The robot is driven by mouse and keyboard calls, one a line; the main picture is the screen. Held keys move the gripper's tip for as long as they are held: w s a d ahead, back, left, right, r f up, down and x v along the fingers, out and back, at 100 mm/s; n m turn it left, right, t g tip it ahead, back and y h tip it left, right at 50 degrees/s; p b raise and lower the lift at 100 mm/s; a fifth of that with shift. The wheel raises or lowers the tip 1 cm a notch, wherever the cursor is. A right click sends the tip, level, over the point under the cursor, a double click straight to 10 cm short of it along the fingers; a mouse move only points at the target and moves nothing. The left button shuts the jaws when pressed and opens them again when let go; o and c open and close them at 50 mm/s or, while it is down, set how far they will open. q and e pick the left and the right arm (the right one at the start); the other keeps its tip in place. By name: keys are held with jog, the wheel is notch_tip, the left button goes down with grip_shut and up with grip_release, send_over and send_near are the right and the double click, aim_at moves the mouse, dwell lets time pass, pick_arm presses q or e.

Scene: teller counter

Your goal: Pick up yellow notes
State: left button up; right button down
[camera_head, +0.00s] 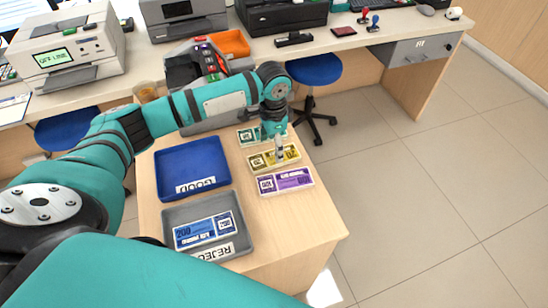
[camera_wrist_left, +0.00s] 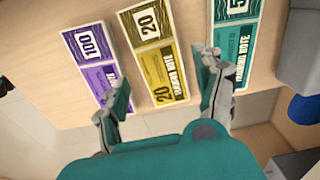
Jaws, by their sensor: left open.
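The yellow notes (camera_head: 284,157), marked 20, lie flat on the wooden table between the purple notes and the teal notes. My left gripper (camera_head: 279,150) is above them, pointing down, and partly covers them in the head view. In the left wrist view the yellow notes (camera_wrist_left: 157,57) lie between the two spread fingers of the left gripper (camera_wrist_left: 165,88). The gripper is open and nothing is held. My right gripper is not in view.
Purple notes (camera_head: 296,179) and teal notes (camera_head: 245,136) lie close on either side. A blue GOOD tray (camera_head: 177,161) and a grey REJECT tray (camera_head: 240,243) holding blue notes (camera_head: 203,230) stand left. A counting machine (camera_head: 185,73) is behind. Table front right is bare.

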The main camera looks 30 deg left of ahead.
aim_at(274, 157)
pick_arm(q)
notch_tip(274, 157, down, 5)
jog(key=shift+w+r, duration=0.1)
jog(key=shift+r, duration=0.05)
jog(key=c, duration=0.9)
